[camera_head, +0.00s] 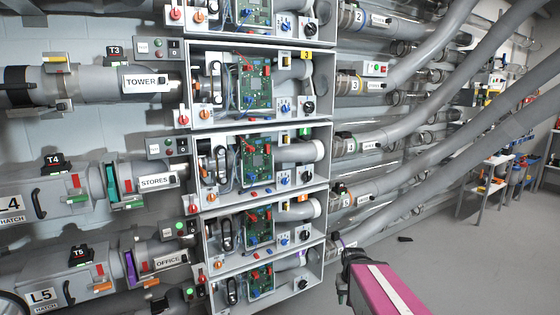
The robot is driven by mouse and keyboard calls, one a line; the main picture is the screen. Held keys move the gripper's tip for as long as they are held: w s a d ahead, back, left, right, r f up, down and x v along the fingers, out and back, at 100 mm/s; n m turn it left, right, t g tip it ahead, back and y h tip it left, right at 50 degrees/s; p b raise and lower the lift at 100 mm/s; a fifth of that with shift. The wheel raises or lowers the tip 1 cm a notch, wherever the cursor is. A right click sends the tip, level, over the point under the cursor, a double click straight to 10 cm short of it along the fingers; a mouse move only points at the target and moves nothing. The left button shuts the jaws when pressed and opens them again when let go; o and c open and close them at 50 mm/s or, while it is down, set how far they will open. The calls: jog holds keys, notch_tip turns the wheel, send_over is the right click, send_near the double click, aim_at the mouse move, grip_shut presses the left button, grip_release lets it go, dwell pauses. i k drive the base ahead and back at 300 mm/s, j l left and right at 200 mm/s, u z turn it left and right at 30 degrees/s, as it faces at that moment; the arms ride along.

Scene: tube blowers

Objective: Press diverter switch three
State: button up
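Which part is diverter switch three I cannot tell for sure. My gripper (342,262) is low in the picture, at the end of my pink arm link, right of the lowest cabinets and well below the tag. It touches nothing that I can make out, and its fingers are too small and dark to read.
Open grey cabinets (188,90) with green circuit boards and knobs stack up the middle. Left pipes carry labels TOWER (140,82), STORES (155,182) and OFFICE (168,260). Large grey pipes slant across the right. The floor (450,270) at lower right is mostly clear; shelves stand behind.

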aim_at(174, 47)
jog(key=u, duration=1.6)
